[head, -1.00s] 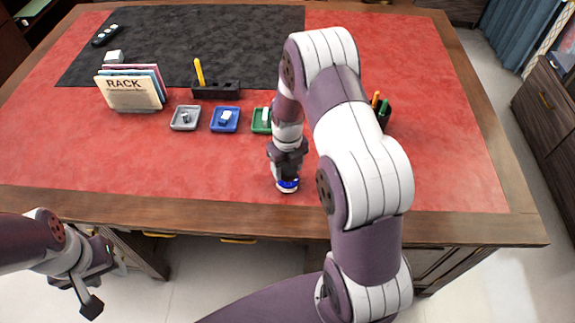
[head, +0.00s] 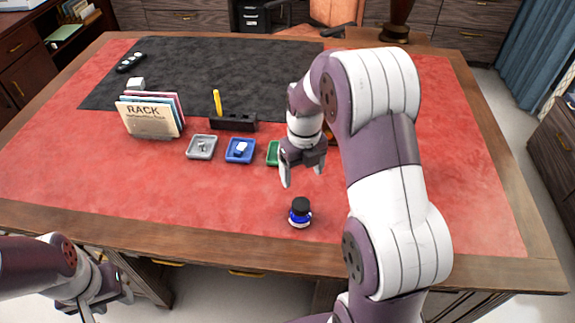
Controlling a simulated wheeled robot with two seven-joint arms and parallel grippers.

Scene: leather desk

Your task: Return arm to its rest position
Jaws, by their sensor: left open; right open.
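My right gripper (head: 301,178) is open and empty above the red desk top (head: 110,185), pointing down. It is behind and above a small blue ink bottle (head: 300,213) with a black cap, which stands upright near the front edge, apart from the fingers. My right arm covers much of the right part of the desk. My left gripper (head: 108,303) is at the lower left, in front of and below the desk edge, with nothing seen in it.
A grey tray (head: 201,147), a blue tray (head: 240,151) and a partly hidden green tray (head: 272,153) stand mid-desk. The front left desk is clear.

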